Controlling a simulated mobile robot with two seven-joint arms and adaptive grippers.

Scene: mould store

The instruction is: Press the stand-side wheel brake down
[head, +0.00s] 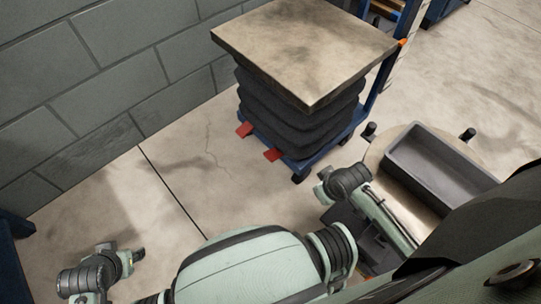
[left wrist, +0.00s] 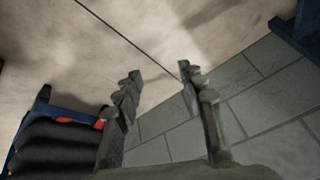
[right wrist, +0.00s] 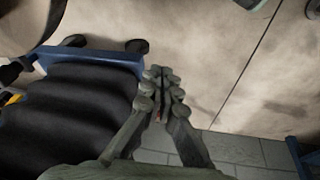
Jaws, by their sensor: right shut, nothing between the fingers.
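A lift table with a worn square top (head: 305,45) and black bellows (head: 300,105) stands on a blue wheeled base (head: 310,158). Two red brake pedals stick out along its near left side: a farther one (head: 244,130) and one (head: 272,154) nearer the grey-tray stand. Their tilt is too small to tell. Both also show in the left wrist view (left wrist: 65,119). My right gripper (head: 322,187) is shut and empty, to the right of and apart from the nearer pedal; its fingers (right wrist: 160,76) hide most of the red. My left gripper (head: 138,254) is open and empty, low at the left.
A rounded stand (head: 375,155) with a deep grey tray (head: 440,165) is at the right, close to my right arm. A block wall (head: 90,90) runs behind at the left. The floor (head: 185,185) left of the pedals is clear.

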